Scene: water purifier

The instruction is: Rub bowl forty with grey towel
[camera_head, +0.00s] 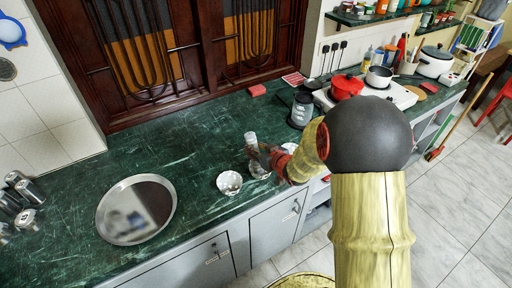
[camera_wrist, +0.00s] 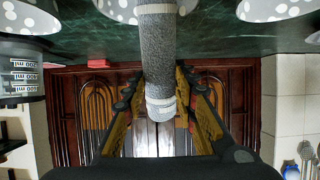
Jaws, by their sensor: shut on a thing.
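The grey towel (camera_head: 251,141) is a rolled grey cylinder with pale bands. In the wrist view the towel (camera_wrist: 161,55) runs between the fingers of my gripper (camera_wrist: 160,78), which is shut on it. In the head view my gripper (camera_head: 266,156) is above the counter, partly hidden by my arm. A white-speckled bowl (camera_head: 229,183) stands left of my gripper. Another bowl (camera_head: 259,170) lies below my gripper, partly covered. Dotted bowls also show in the wrist view, one at the right (camera_wrist: 268,9) and one beside the towel (camera_wrist: 118,9). No label shows which is bowl forty.
A round metal tray (camera_head: 137,210) lies on the green counter (camera_head: 190,160) to the left, with bare room between it and the bowls. Metal canisters (camera_head: 28,190) are far left.

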